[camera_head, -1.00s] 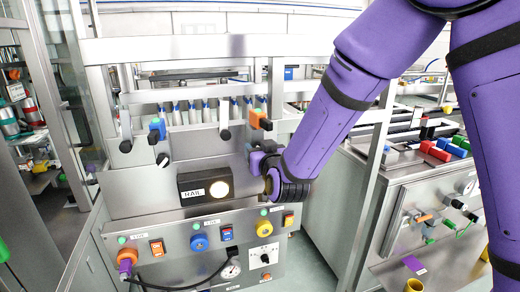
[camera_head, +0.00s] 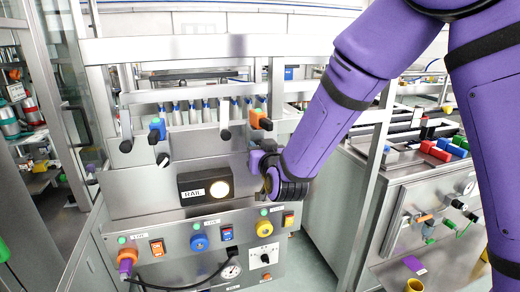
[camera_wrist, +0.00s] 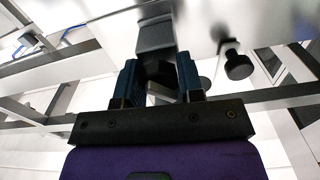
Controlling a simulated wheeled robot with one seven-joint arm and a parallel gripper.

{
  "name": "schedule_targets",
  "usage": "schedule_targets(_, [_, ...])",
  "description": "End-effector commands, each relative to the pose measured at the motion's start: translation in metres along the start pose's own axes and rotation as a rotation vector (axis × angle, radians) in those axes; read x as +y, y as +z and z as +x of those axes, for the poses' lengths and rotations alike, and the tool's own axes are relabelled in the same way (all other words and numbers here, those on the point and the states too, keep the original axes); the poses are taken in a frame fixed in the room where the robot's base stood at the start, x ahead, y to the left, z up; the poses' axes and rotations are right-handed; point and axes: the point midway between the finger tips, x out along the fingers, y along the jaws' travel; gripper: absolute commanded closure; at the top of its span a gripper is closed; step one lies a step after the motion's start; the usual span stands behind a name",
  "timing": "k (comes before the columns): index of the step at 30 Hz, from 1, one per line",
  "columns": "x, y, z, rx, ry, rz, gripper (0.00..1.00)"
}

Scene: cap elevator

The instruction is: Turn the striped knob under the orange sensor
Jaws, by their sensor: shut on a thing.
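The orange sensor (camera_head: 258,119) sits at the upper right of the steel machine front in the head view. My gripper (camera_head: 256,160) is at the panel just below it. My wrist and fingers hide the spot under the sensor in that view, so no stripe shows. In the wrist view my gripper (camera_wrist: 159,78) has its two dark blue fingers on either side of a dark knob (camera_wrist: 156,42), shut on it. The knob's stripe cannot be made out there.
A blue sensor (camera_head: 157,128) with a small black knob (camera_head: 163,160) below it is on the left. A black box labelled RAIL with a lit lamp (camera_head: 220,189) is left of my gripper. Buttons, a yellow knob (camera_head: 264,228) and a gauge (camera_head: 231,270) lie below.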

Motion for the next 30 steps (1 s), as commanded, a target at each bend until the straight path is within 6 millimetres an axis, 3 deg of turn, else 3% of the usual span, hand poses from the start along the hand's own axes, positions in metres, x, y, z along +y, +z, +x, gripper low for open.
schedule_targets(30, [0.0008, 0.0003, -0.0001, 0.001, 0.002, 0.906, 0.89])
